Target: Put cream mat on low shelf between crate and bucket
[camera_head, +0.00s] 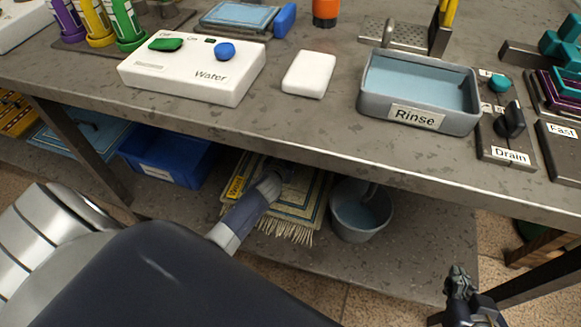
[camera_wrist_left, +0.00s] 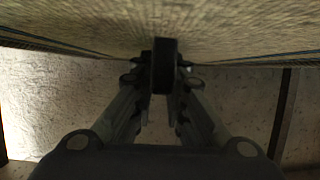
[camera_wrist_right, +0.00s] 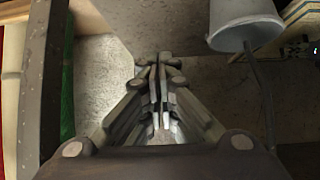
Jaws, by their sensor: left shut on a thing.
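The cream mat (camera_head: 302,207), with a dark patterned border, pale fringe and yellow tag, is at the low shelf (camera_head: 420,235), between the blue crate (camera_head: 170,160) on its left and the grey bucket (camera_head: 360,212) on its right. My left gripper (camera_head: 287,172) reaches under the tabletop and is shut on the mat. The mat (camera_wrist_left: 90,25) fills the top of the left wrist view. I cannot tell whether its whole underside rests on the shelf. My right gripper (camera_head: 459,275) is shut and empty near the shelf's right end; its fingers show together in the right wrist view (camera_wrist_right: 161,62).
The tabletop above carries a white Water box (camera_head: 190,80), a white block (camera_head: 309,74), a Rinse basin (camera_head: 420,85) and a Drain control panel (camera_head: 505,130). A table leg (camera_head: 85,145) stands left of the crate. Bare shelf lies right of the bucket.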

